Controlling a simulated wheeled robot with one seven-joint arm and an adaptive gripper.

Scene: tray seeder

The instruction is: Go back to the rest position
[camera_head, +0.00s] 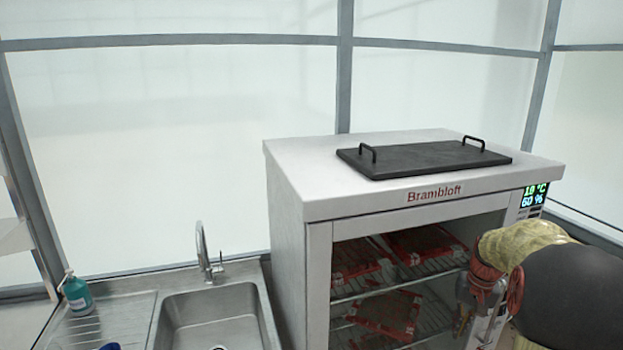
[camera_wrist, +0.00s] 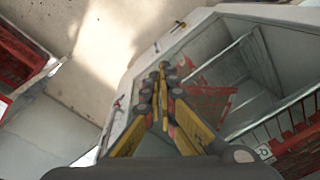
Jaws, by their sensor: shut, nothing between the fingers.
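I cannot tell whether the fingers touch the cabinet.
Red trays (camera_head: 359,262) lie on the cabinet's wire shelves. A black lid (camera_head: 425,158) with two handles lies on top. Left of the cabinet are a steel sink (camera_head: 214,312), a tap (camera_head: 204,252) and a teal bottle (camera_head: 77,296). Pale floor (camera_wrist: 105,40) shows in the wrist view.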

